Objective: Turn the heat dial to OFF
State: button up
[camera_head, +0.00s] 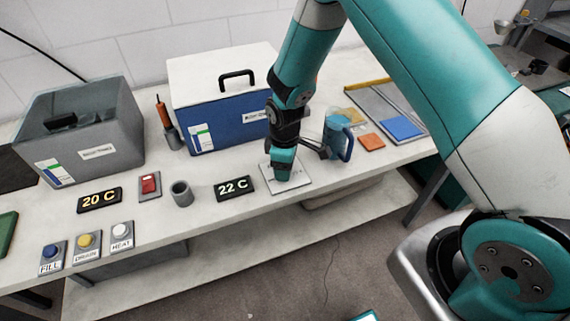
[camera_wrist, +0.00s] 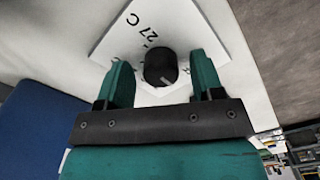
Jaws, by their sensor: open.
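The heat dial is a round black knob (camera_wrist: 160,67) on a white plate (camera_wrist: 219,42) in the wrist view. My gripper (camera_wrist: 159,65) is open, with one teal finger on each side of the knob and a gap visible on both sides. In the head view my gripper (camera_head: 284,172) is low over the white plate (camera_head: 301,183) on the bench, and hides the knob.
A "22 C" display (camera_head: 235,188) stands left of the plate, and a "20 C" display (camera_head: 100,200) farther left. A blue box (camera_head: 215,120) is behind. A blue jug (camera_head: 338,140) stands close on the right. FILL, DRAIN and HEAT (camera_head: 121,237) buttons line the front left.

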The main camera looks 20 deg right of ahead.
notch_tip(320, 180, up, 17)
jog(key=b, duration=0.1)
jog(key=shift+r+b, duration=0.2)
jog(key=shift+b, duration=0.1)
dwell(0.5)
jog(key=s+a+r+m+y, duration=0.1)
jog(key=s+r, duration=0.3)
jog(key=s, duration=0.4)
jog(key=s+a+r+m+y, duration=0.1)
jog(key=s+a+r+m, duration=0.1)
jog(key=s, duration=0.6)
jog(key=s+a+r+m+y, duration=0.1)
jog(key=s+r+y, duration=0.1)
jog(key=s+r, duration=0.3)
jog(key=s, duration=0.3)
jog(key=shift+s+a+r, duration=0.3)
jog(key=shift+s+a, duration=0.05)
jog(key=shift+s, duration=0.05)
